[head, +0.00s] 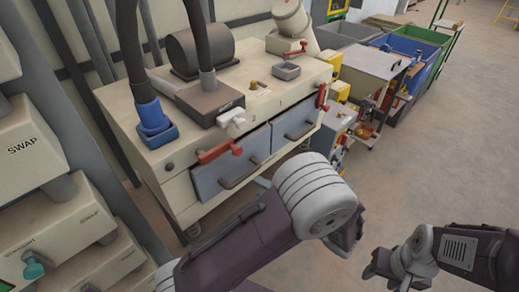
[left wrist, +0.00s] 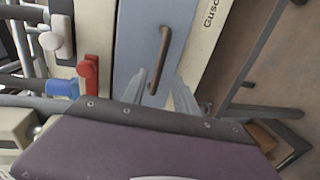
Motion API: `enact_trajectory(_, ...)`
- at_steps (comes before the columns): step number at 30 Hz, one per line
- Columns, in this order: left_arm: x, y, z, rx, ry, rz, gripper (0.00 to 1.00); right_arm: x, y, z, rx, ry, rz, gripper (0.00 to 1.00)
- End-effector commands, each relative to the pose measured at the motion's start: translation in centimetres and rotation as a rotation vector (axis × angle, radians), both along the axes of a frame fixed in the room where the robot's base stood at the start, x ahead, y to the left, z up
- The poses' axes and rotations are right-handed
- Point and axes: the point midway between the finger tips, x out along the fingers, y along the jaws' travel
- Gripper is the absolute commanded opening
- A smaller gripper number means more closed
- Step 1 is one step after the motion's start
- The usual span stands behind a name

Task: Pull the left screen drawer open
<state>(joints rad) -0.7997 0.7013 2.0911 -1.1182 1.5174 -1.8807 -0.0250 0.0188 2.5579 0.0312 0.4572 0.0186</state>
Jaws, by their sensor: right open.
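The left screen drawer (head: 208,181) is a blue-grey panel in the front of the cream machine, and it looks shut. Its brown bar handle (head: 240,174) is uncovered in the head view. In the left wrist view the drawer front (left wrist: 132,40) fills the middle, with the handle (left wrist: 163,50) running up and down. My left gripper (left wrist: 161,78) is open, its two grey fingers apart on either side of the handle's lower end; I cannot tell whether they touch it. My right gripper (head: 375,264) is open and empty over the floor.
The right drawer (head: 295,128) is beside the left one and looks shut. A red lever (head: 216,152) sits above the left drawer, with a white knob (head: 232,118) and blue clamp (head: 155,125) nearby. Grey-white SWAP units (head: 30,140) stand at left.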

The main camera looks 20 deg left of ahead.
Motion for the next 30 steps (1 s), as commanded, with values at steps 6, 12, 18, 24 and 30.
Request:
enact_trajectory(6, 0.4, 0.7, -0.2, 0.013, 0.01, -0.007, 0.36, -0.3, 0.0, -0.2, 0.002, 0.007, -0.008, 0.48)
enact_trajectory(12, 1.9, 4.6, -1.0, 0.011, 0.009, -0.003, 0.36, -0.2, 0.0, -0.2, 0.002, 0.006, -0.005, 0.48)
enact_trajectory(18, 3.1, 7.5, -1.7, 0.009, 0.009, -0.003, 0.36, -0.2, 0.0, -0.1, 0.001, 0.005, -0.004, 0.48)
enact_trajectory(24, 3.5, 8.2, -1.9, 0.008, 0.009, -0.006, 0.36, -0.1, 0.0, -0.1, 0.0, 0.004, -0.003, 0.48)
enact_trajectory(30, 3.4, 8.2, -1.9, 0.008, 0.008, -0.006, 0.22, -0.1, 0.0, -0.1, 0.0, 0.004, -0.003, 0.48)
